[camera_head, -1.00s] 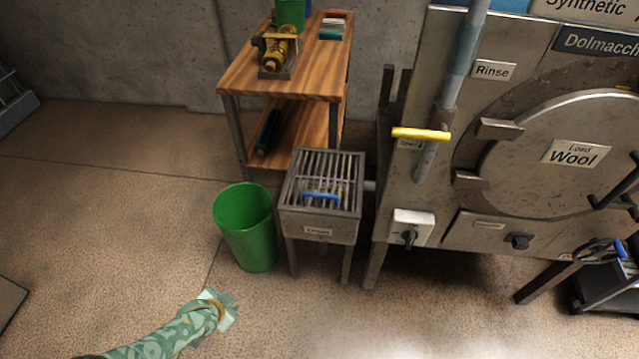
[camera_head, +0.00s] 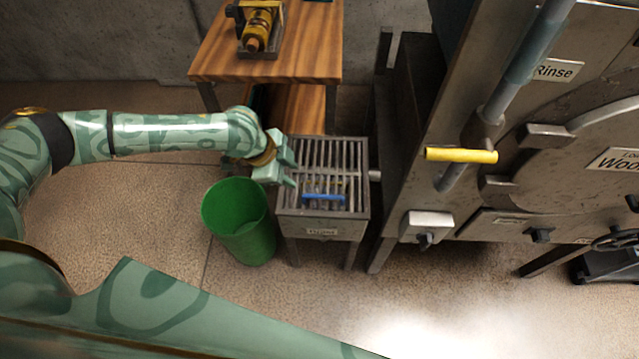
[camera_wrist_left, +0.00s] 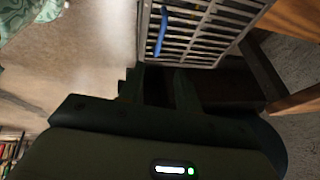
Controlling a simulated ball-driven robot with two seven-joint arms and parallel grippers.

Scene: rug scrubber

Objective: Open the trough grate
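The trough grate (camera_head: 335,160) is a set of grey metal bars lying flat over a small labelled metal trough (camera_head: 321,230) on legs. A blue handle (camera_head: 323,197) sits on the grate toward its front; it also shows in the left wrist view (camera_wrist_left: 161,33). My left gripper (camera_head: 292,168) is above the trough's left side, with its two fingers apart and nothing between them. It is to the left of the blue handle and not touching it. In the left wrist view the dark fingers (camera_wrist_left: 158,85) point toward the trough's edge. My right gripper is not in view.
A green bucket (camera_head: 240,222) stands just left of the trough. A wooden table (camera_head: 265,65) with a brass device (camera_head: 258,28) is behind. The large machine (camera_head: 420,180), with a yellow-handled lever (camera_head: 461,155), stands to the right. Floor in front is free.

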